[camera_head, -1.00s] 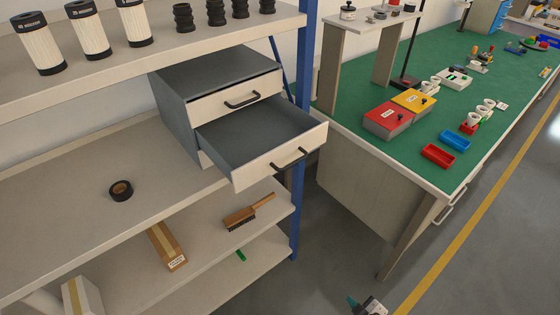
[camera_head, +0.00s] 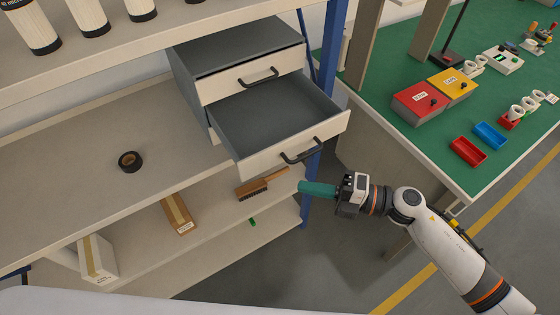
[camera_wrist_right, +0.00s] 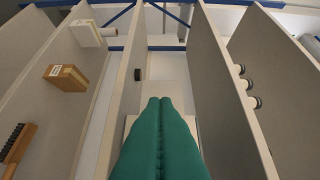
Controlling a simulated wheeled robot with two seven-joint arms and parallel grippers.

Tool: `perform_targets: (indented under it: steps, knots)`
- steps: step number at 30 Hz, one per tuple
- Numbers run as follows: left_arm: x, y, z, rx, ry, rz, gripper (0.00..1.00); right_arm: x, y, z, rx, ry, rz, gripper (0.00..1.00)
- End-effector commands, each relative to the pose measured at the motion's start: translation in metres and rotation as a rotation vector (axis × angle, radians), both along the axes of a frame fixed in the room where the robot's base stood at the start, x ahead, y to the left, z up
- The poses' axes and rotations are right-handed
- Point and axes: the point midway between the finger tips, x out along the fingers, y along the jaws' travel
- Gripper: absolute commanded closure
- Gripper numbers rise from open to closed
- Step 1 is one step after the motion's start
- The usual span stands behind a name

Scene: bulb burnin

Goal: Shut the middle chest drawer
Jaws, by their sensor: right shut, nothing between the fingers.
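A grey chest (camera_head: 188,85) with pale drawer fronts and dark handles stands on the rack's middle shelf. Its middle drawer (camera_head: 290,150) is pulled well out and looks empty. The upper drawer (camera_head: 250,82) is in, or nearly so. Anything below the middle drawer is mostly hidden. My right gripper (camera_head: 302,187) has green fingers, shut and empty. In the head view it appears just below and right of the open drawer's handle (camera_head: 302,151), with a gap. Its fingers also show in the right wrist view (camera_wrist_right: 160,100). My left gripper is out of view.
A black tape roll (camera_head: 130,161) lies on the middle shelf. A brush (camera_head: 262,184) and cardboard boxes (camera_head: 178,215) are on the shelf below. A blue rack post (camera_head: 328,70) stands right of the chest. A green-topped bench (camera_head: 400,140) is to the right.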

Motion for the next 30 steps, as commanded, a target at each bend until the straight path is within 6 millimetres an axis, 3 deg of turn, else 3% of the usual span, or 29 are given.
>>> perform_targets:
  steps: [1, 6, 10, 16, 30]
  knots:
    - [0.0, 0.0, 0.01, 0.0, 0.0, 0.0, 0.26, 0.003, 0.013, 0.006, 0.005, 0.0, 0.001, 1.0]
    - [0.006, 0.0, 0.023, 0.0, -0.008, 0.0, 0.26, 0.008, 0.048, 0.005, 0.004, 0.001, 0.0, 1.0]
    - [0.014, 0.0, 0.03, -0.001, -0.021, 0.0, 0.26, 0.025, 0.062, 0.004, 0.003, 0.002, -0.003, 1.0]
    - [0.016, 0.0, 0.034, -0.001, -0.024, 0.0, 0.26, 0.039, 0.071, 0.001, 0.001, 0.002, -0.003, 1.0]
    - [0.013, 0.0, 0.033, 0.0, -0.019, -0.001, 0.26, 0.042, 0.073, 0.0, 0.001, 0.002, -0.002, 1.0]
